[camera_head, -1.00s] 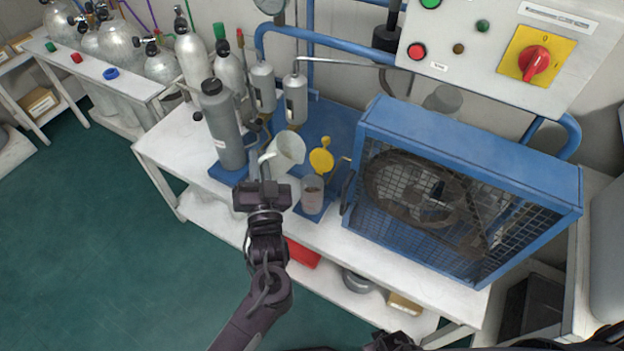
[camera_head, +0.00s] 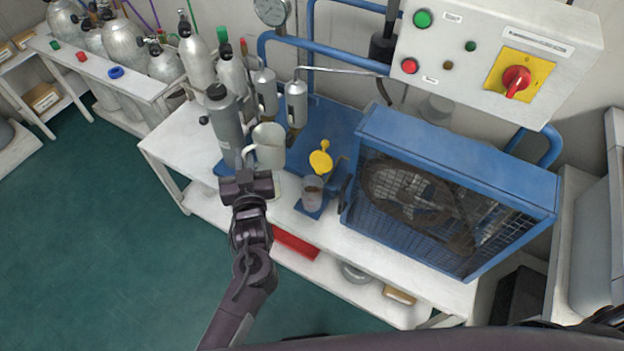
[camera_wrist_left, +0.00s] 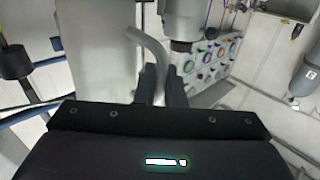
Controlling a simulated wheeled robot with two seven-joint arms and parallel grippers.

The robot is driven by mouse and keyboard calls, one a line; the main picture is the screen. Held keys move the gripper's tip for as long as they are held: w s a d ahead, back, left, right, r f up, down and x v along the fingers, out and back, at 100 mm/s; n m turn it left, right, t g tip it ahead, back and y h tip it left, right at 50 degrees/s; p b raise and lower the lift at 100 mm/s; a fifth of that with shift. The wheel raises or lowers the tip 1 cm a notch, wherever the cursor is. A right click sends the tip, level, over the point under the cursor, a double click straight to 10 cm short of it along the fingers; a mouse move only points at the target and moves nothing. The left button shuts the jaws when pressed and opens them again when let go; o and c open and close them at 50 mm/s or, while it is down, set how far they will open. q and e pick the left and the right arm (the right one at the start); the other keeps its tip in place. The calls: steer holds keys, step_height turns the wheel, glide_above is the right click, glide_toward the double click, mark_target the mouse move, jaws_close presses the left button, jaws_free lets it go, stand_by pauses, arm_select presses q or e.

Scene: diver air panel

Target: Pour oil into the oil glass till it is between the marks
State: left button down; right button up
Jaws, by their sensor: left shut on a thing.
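A pale grey jug (camera_head: 269,147) stands nearly upright in the head view, its handle toward my left gripper. My left gripper (camera_head: 246,172) is shut on the jug's handle; the curved handle (camera_wrist_left: 150,55) also shows between the fingers in the left wrist view. The oil glass (camera_head: 312,192) is a small clear cup to the right of the jug, with dark liquid low in it. Its marks are too small to read. A yellow cap (camera_head: 320,160) stands open above the glass. My right gripper is not in view.
The blue caged compressor (camera_head: 450,190) stands close to the right of the glass. A grey cylinder (camera_head: 226,130) stands left of the jug. The control panel (camera_head: 490,55) hangs above. The white bench's front edge (camera_head: 350,245) is near the glass.

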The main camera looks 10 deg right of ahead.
arm_select(q)
steer(key=shift+a+r+p, duration=0.1)
steer(key=shift+r+p, duration=0.35)
steer(key=shift+r, duration=0.05)
step_height(320, 180, up, 6)
steer(key=p, duration=0.6)
steer(key=shift+r, duration=0.2)
steer(key=shift+f, duration=0.15)
steer(key=s+a+r, duration=0.4)
steer(key=s, duration=0.4)
steer(key=s+a+r+h, duration=0.1)
steer(key=s+a+r, duration=0.3)
steer(key=s, duration=0.5)
steer(key=shift+a+r+m+h, duration=0.15)
steer(key=shift+a+m+h, duration=0.2)
steer(key=shift+a, duration=0.45)
